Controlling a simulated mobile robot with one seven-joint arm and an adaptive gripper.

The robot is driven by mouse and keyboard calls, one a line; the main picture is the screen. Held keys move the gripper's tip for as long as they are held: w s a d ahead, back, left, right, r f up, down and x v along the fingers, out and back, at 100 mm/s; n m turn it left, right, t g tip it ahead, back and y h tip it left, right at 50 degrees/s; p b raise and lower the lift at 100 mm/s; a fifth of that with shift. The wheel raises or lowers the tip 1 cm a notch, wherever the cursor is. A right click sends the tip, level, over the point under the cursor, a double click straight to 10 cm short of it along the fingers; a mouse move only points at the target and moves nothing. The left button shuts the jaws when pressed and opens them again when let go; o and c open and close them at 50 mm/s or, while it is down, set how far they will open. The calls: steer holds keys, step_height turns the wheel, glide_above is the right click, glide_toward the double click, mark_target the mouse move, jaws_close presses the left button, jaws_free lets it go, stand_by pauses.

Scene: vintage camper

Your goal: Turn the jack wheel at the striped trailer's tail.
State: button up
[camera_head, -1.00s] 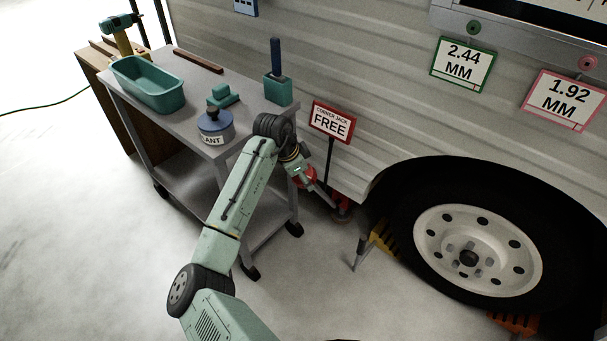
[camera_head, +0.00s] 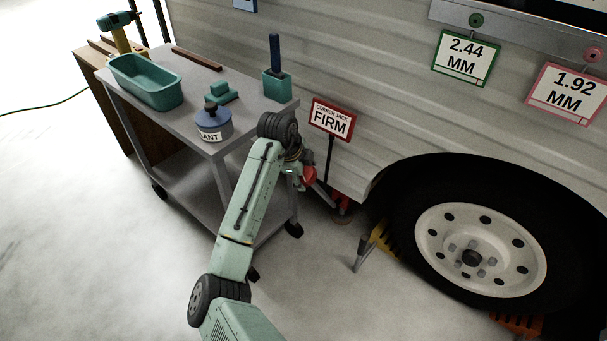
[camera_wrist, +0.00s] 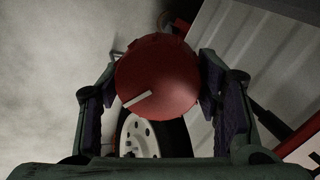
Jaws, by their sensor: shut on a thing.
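The red jack wheel (camera_wrist: 160,82) fills the middle of the wrist view, with a pale mark on its face slanting up to the right. My gripper (camera_wrist: 157,85) is shut on it, one finger at each side of its rim. In the head view the wheel (camera_head: 309,174) is a small red disc beyond my wrist, partly hidden by it. My gripper (camera_head: 300,172) is at it there. The corner jack sign (camera_head: 332,118) beside it reads "FIRM". The red jack base (camera_head: 342,208) shows low by the trailer's skirt. The ribbed pale trailer (camera_head: 380,100) stands behind.
A grey cart (camera_head: 200,150) stands just left of my gripper, holding a teal bin (camera_head: 146,84), a labelled blue pot (camera_head: 212,124) and a teal holder (camera_head: 277,86). The trailer's tyre (camera_head: 400,220) is to the right. Open floor lies in front.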

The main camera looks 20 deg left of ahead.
steer(key=shift+m, duration=0.3)
steer(key=o, duration=1.1)
steer(key=shift+o, duration=0.2)
steer(key=shift+r, duration=0.1)
steer(key=v, duration=1.2)
